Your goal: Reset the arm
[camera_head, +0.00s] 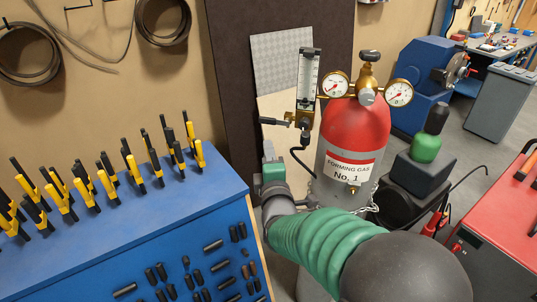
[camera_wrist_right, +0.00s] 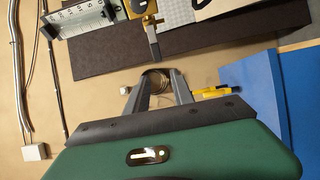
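My right arm (camera_head: 330,245), with a green ribbed sleeve, reaches in from the bottom of the head view. Its gripper (camera_head: 268,152) is in front of the forming gas cylinder, to the left of it, beside the right end of the blue bench. In the right wrist view the two grey fingers of this gripper (camera_wrist_right: 157,78) stand apart with nothing between them. Behind the gap I see the tan wall and a hanging coil (camera_wrist_right: 158,78). My left gripper is not in view.
The red gas cylinder (camera_head: 355,130) carries gauges (camera_head: 398,93) and a flowmeter (camera_head: 308,78). A blue bench (camera_head: 130,225) holds several yellow-black clamps (camera_head: 105,182). A red machine (camera_head: 500,235) stands at right. Coils (camera_head: 30,55) hang on the wall.

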